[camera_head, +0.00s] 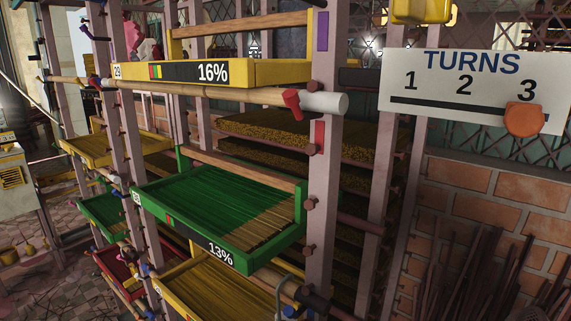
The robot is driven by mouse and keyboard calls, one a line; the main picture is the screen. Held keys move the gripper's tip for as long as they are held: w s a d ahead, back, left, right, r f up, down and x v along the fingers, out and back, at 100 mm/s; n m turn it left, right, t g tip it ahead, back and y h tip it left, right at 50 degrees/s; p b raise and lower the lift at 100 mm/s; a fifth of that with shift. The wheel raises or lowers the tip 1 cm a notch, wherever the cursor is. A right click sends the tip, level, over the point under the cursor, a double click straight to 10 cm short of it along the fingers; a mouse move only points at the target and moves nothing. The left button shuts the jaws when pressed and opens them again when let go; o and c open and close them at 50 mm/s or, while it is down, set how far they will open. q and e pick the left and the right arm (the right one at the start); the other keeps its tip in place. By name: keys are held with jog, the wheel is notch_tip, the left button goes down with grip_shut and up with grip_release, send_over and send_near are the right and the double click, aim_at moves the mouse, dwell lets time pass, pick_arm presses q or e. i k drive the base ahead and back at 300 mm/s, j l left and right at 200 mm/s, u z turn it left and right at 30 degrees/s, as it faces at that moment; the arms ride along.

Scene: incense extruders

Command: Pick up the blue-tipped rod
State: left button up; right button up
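Neither of my grippers is in view. I cannot make out a rod that is clearly blue-tipped. A light bamboo pole (215,91) with a whitish end (324,103) lies across the rack below the yellow tray, with a red clamp (292,103) near that end. Lower down, at the bottom edge, another pole end (291,288) shows beside a small blue part (290,311); its full shape is cut off by the frame.
A mauve rack (323,180) holds a yellow tray (270,72) marked 16% and a green tray (298,225) marked 13%, filled with thin sticks. A TURNS sign (440,107) hangs at right. Dark sticks (490,275) lean against the brick wall (480,190).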

aim_at(62, 80)
jog(key=i+j+u, duration=0.2)
jog(key=j, duration=0.25)
jog(key=i+j+u, duration=0.15)
jog(key=j, duration=0.3)
jog(key=i+j+u, duration=0.2)
jog(key=j, duration=0.2)
jog(key=i+j+u, duration=0.15)
jog(key=j, duration=0.25)
